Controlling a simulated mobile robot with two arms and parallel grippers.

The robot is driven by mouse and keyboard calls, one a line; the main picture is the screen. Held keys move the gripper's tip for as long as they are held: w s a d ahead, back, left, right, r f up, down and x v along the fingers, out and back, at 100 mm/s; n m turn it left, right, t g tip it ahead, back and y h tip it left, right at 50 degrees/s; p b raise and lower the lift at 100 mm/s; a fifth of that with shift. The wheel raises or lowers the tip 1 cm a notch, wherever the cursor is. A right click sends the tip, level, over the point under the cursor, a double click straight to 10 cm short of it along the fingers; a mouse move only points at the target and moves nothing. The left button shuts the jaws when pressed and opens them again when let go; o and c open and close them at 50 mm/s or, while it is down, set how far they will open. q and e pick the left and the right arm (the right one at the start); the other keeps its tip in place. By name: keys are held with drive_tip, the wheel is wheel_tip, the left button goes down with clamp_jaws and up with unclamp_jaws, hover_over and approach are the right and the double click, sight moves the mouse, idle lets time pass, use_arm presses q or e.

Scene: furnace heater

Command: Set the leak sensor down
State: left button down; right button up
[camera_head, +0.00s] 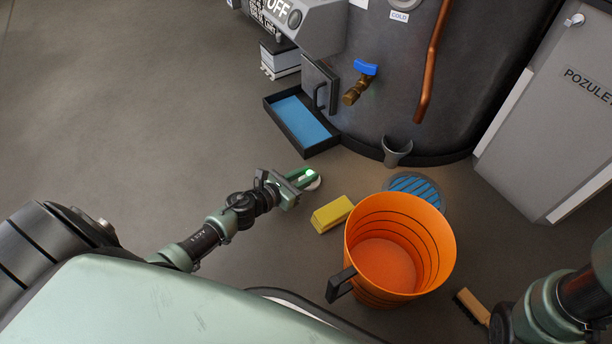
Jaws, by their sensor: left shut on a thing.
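My left gripper (303,181) reaches in from the left, low over the floor in front of the heater. It is shut on the leak sensor (314,183), a small white round thing that shows at the fingertips. Part of the sensor is hidden by the fingers. I cannot tell whether it touches the floor. My right arm shows at the lower right, but its gripper is out of the picture.
An orange bucket (428,235) stands right of the gripper, with a yellow block (332,214) between. A blue floor drain (415,186), a black tray with blue inside (302,122), the dark heater tank (400,90) and a brush (471,307) are near. Floor at left is clear.

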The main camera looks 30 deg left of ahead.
use_arm(q)
drive_tip(key=c, duration=1.2)
unclamp_jaws()
drive_tip(key=shift+f, duration=0.1)
drive_tip(key=shift+c, duration=0.2)
drive_tip(key=shift+r+p, duration=0.2)
drive_tip(key=shift+p, duration=0.1)
drive_tip(key=p+v, duration=0.4)
drive_tip(key=v, duration=0.8)
